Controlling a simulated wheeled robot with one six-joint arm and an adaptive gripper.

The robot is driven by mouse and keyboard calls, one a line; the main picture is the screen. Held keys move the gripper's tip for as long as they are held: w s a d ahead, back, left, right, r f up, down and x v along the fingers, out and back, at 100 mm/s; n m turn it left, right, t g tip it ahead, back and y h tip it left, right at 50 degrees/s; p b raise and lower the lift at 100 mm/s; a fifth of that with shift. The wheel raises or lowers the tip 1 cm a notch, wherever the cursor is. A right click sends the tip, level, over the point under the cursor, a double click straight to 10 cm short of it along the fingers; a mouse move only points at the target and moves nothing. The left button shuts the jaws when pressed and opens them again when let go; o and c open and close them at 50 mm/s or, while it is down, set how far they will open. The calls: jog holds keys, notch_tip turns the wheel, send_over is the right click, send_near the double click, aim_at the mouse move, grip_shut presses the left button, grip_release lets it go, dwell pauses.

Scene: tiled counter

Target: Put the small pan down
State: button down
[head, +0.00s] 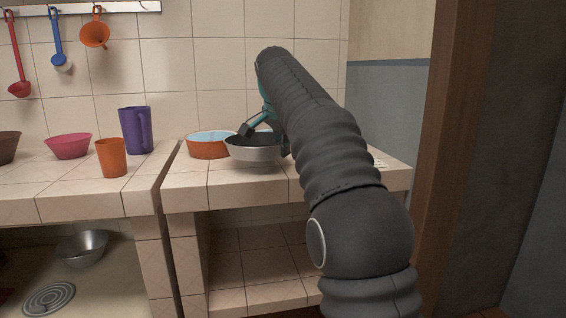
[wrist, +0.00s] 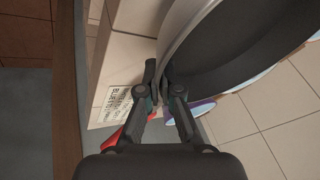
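The small pan (head: 258,152), grey outside with a dark inside, is over the right counter, roughly level. It also fills the upper right of the wrist view (wrist: 235,45). My gripper (wrist: 158,80) has its fingers closed about the pan's rim, on the side nearest the paper label. In the head view my arm hides most of the gripper. I cannot tell whether the pan's base touches the tiles.
An orange pot (head: 207,146) with a light blue inside stands just behind and left of the pan. A purple mug (head: 135,130), an orange cup (head: 111,158) and a pink bowl (head: 69,146) stand on the left counter. A printed label (wrist: 121,103) lies near the counter's right edge.

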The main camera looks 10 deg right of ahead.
jog(key=shift+a+f+b, duration=0.1)
jog(key=shift+f+b, duration=0.25)
jog(key=shift+f, duration=1.45)
jog(key=c, duration=1.3)
grip_release()
jog(key=shift+f, duration=0.1)
jog(key=shift+f, duration=0.1)
